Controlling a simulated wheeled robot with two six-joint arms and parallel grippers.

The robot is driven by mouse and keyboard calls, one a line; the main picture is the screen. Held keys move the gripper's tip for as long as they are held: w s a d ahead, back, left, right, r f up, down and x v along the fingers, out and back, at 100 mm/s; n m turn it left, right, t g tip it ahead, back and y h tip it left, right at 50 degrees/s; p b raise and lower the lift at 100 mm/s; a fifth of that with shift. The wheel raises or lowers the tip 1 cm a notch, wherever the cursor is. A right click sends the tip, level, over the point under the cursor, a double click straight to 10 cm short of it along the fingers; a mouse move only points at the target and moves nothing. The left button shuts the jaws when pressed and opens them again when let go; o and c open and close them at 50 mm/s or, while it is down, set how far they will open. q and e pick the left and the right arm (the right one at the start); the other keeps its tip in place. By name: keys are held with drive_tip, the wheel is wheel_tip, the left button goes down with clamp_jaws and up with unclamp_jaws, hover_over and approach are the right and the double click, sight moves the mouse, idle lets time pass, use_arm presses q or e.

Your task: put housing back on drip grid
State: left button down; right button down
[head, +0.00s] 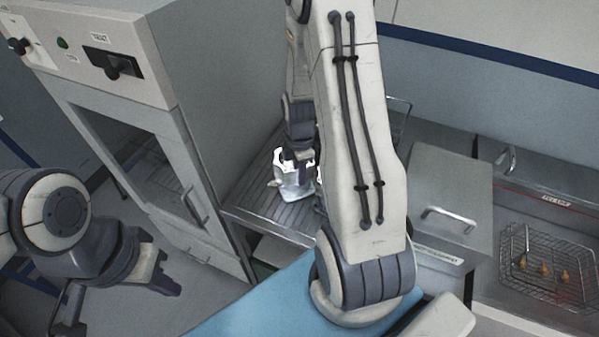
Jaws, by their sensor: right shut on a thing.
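The housing (292,183), a shiny bright metal part, is at the centre of the head view, over the slatted metal drip grid (258,202). My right gripper (299,157) reaches down from above and is shut on the housing's top. I cannot tell whether the housing touches the grid or hangs just above it. My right arm hides the grid's right part. My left gripper (118,308) is at the lower left, its fingers spread and empty, away from the grid.
A grey cabinet (160,130) with knobs and a glass door stands left of the grid. Right of it is a lidded metal box (450,190) with a handle. A wire basket (545,265) with several brass-coloured parts sits in a basin at the far right.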

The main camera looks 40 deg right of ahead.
drive_tip(key=shift+f, duration=0.1)
drive_tip(key=c, duration=0.8)
unclamp_jaws()
drive_tip(key=shift+o, duration=0.2)
